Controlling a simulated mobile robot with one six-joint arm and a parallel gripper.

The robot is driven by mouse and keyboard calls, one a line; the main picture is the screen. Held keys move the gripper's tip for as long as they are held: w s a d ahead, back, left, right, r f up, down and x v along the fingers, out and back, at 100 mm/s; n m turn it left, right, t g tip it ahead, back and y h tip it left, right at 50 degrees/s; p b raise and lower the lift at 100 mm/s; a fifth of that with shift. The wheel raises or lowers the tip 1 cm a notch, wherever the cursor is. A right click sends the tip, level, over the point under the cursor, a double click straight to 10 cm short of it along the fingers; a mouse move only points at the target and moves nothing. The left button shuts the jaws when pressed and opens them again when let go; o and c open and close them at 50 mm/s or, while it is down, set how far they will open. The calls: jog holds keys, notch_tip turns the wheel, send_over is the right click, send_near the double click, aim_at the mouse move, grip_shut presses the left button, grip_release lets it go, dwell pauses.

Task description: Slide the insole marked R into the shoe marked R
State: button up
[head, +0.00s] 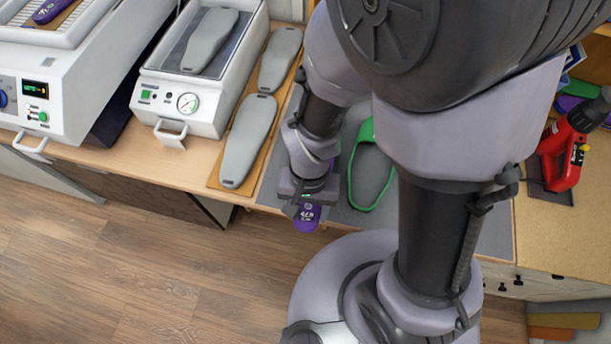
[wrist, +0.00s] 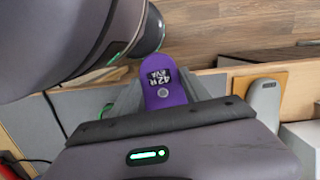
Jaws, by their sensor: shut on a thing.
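The purple insole (head: 307,220) hangs from my gripper (head: 304,207) at the front edge of the bench, partly beyond it. In the wrist view, the insole (wrist: 164,92) sits between the fingers of my gripper (wrist: 166,98), which is shut on it. Its printed label reads 42 R EVA. A shoe with a green rim (head: 364,188) lies on the grey mat, just right of my gripper. My arm covers part of it, and I cannot read a mark on it.
Grey foot forms (head: 247,140) lie on a wooden board left of my gripper. A white press with a gauge (head: 188,103) and a white machine with a display (head: 38,90) stand further left. A red heat tool (head: 566,150) is at the right. Open floor lies in front.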

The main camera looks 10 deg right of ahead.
jog(key=shift+w+d+f, duration=0.4)
jog(key=shift+w+d, duration=0.1)
jog(key=shift+w, duration=1.45)
jog(key=shift+w+d+f, duration=0.45)
jog(key=shift+w+d, duration=0.1)
jog(key=shift+w, duration=1.35)
jog(key=shift+w+d+f, duration=0.4)
jog(key=shift+w+d, duration=0.1)
jog(key=shift+w, duration=1.45)
jog(key=o, duration=1.6)
jog(key=r+p, duration=0.1)
jog(key=r, duration=0.4)
jog(key=w+r+p, duration=0.1)
jog(key=r+p, duration=0.1)
jog(key=r, duration=0.4)
jog(key=r+p, duration=0.2)
jog(key=r, duration=0.4)
jog(key=shift+w+d+r, duration=0.2)
jog(key=shift+w, duration=0.1)
